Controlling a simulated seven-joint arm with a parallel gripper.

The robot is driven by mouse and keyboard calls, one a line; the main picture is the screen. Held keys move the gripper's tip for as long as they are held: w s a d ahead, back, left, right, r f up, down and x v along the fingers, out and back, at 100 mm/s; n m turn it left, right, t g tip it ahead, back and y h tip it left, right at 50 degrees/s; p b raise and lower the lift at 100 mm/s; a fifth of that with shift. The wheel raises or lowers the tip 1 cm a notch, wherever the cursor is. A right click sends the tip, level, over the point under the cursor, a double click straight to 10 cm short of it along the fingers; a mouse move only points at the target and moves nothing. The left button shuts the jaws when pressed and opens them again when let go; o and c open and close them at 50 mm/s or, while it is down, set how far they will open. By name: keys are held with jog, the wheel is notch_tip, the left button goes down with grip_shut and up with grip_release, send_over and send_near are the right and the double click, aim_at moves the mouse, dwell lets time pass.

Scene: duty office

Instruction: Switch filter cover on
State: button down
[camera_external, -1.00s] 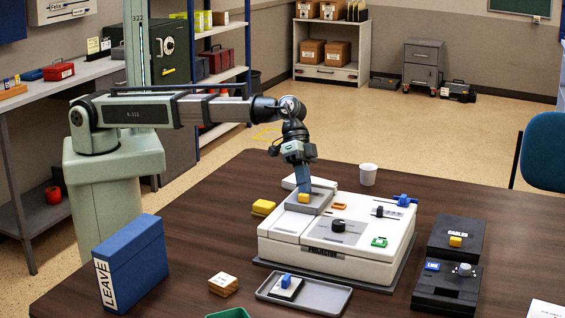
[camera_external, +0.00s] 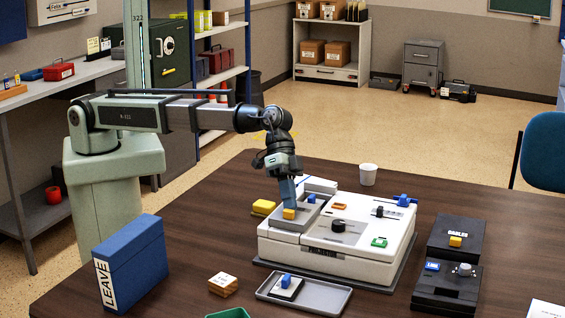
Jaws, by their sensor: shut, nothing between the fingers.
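The white projector (camera_external: 290,248) stands on the dark table, with lettering on its front. On its top left is a grey panel (camera_external: 306,215) with a small yellow knob (camera_external: 289,214); this looks like the filter cover. My gripper (camera_external: 288,203) is shut and points down just behind the yellow knob. It appears to touch the knob, but I cannot tell for certain. The fingers hide part of the grey panel. Behind the panel a pale flat part (camera_external: 318,184) of the projector's top shows.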

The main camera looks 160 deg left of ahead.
aim_at(299, 210)
jog(key=shift+s+a, duration=0.2)
jog(key=s+a, duration=0.2)
jog(key=s, duration=0.1)
jog(key=shift+a+r, duration=0.25)
jog(key=shift+r, duration=0.05)
jog(key=v, duration=0.9)
jog(key=shift+r, duration=0.1)
